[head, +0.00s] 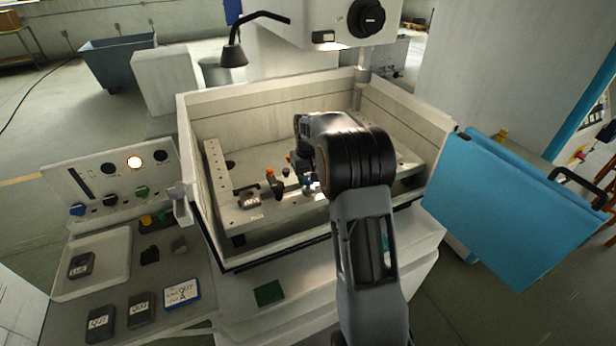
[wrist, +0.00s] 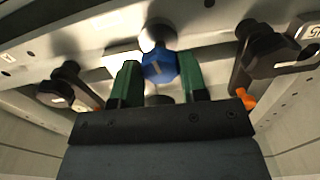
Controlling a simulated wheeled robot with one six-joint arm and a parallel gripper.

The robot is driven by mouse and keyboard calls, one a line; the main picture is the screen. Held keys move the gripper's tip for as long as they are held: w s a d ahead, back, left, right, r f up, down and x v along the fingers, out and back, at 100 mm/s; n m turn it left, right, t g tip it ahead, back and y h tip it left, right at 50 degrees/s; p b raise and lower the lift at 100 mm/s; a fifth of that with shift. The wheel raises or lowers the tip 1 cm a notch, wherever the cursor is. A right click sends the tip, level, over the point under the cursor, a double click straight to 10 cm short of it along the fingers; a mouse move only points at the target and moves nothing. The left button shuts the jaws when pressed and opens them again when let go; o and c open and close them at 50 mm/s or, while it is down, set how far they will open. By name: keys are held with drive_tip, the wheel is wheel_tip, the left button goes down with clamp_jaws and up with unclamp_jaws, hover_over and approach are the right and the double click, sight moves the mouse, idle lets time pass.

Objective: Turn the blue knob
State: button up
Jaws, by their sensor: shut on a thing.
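The blue knob (wrist: 160,68) shows in the wrist view between the two green fingertips of my gripper (wrist: 162,82). My gripper is shut on the knob, with one finger on each side of it. In the head view my gripper (head: 309,186) is inside the white-walled machine tank, low over the pale work frame, and my arm hides much of it. Another blue knob (head: 77,210) is on the control panel at the left, away from my gripper.
Dark clamps with orange parts stand on the frame, one on the left (wrist: 68,90) and one on the right (wrist: 268,55) of my gripper. The tank walls (head: 265,92) surround my arm. A blue door (head: 500,205) stands open at the right. A lamp (head: 234,55) hangs behind.

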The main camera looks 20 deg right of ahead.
sight(308, 179)
drive_tip(key=n, duration=0.4)
drive_tip(key=o, duration=0.9)
drive_tip(key=shift+o, duration=0.2)
wheel_tip(308, 179, up, 14)
drive_tip(key=b, duration=0.1)
drive_tip(key=shift+f, duration=0.1)
idle(1.4)
